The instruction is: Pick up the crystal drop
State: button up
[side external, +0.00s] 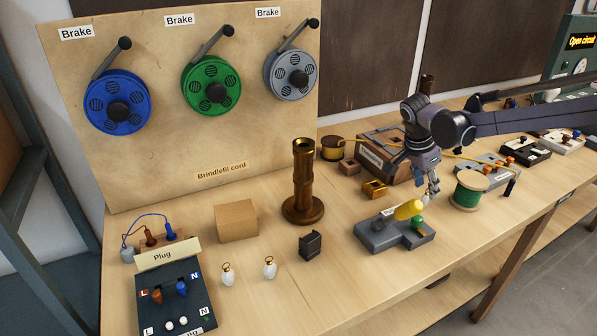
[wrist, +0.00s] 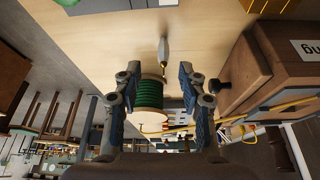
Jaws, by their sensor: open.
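Two white crystal drops, a left one (side external: 228,275) and a right one (side external: 269,268), stand on the table front in the side view, each with a brass loop on top. In the wrist view a pale drop-shaped piece with a brass end (wrist: 164,50) lies on the table just beyond my fingertips, roughly centred between them. My gripper (side external: 430,193) points down between the grey block and the green spool. A small pale bit shows by its fingertips, too small to make out. In the wrist view my gripper (wrist: 158,82) is open, with no object visibly held between its fingers.
A grey block (side external: 380,236) with a yellow handle stands left of my gripper. A green cord spool (side external: 469,190) stands close on its right. A wooden box (side external: 383,160) is behind. A brass column (side external: 303,185) stands further left.

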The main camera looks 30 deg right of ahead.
aim_at(425, 197)
jog(key=shift+w+x, duration=0.1)
jog(key=shift+x, duration=1.3)
jog(key=shift+w+x, duration=0.15)
jog(key=shift+x, duration=1.25)
jog(key=shift+a, duration=0.15)
grip_shut()
